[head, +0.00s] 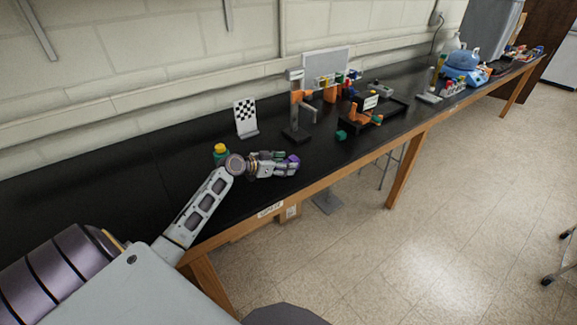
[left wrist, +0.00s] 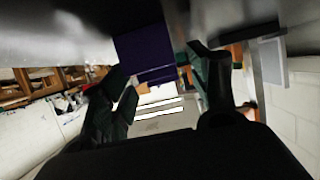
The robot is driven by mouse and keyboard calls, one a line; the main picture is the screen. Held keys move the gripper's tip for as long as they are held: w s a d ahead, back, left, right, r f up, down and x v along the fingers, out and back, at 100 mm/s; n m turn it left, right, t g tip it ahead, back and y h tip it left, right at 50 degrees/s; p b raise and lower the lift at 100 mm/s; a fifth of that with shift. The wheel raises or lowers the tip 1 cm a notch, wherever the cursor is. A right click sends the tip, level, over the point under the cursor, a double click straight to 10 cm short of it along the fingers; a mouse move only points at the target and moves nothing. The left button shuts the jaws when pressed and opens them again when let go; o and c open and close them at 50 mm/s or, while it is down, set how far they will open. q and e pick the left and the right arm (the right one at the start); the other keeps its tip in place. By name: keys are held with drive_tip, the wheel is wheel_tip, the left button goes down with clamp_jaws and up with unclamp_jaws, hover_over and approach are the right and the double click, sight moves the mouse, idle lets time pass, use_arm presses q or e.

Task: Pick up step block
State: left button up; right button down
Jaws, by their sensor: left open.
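A dark purple block, which looks like the step block (head: 293,159), is at the tip of my left gripper (head: 284,164), over the front part of the black bench. In the left wrist view the purple block (left wrist: 143,52) shows just beyond and between the two dark fingers (left wrist: 158,72), with step-like edges low on it. The fingers stand apart and the gripper is open. Part of the block is hidden by the fingers in the head view, and I cannot tell whether they touch it. My right gripper is not in view.
A green-and-yellow bottle (head: 221,153) stands behind my left wrist. A checkerboard plate (head: 246,116), an orange-and-grey stand (head: 297,120), a small green block (head: 341,135) and a dark tray (head: 395,106) are further along the bench. The bench front edge (head: 330,176) is close by.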

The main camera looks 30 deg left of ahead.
use_arm(q)
drive_tip(key=shift+x, duration=1.05)
drive_tip(key=shift+c, duration=0.4)
drive_tip(key=c, duration=1.1)
drive_tip(key=shift+r, duration=0.1)
drive_tip(key=shift+r+b, duration=0.3)
drive_tip(key=shift+r, duration=4.65)
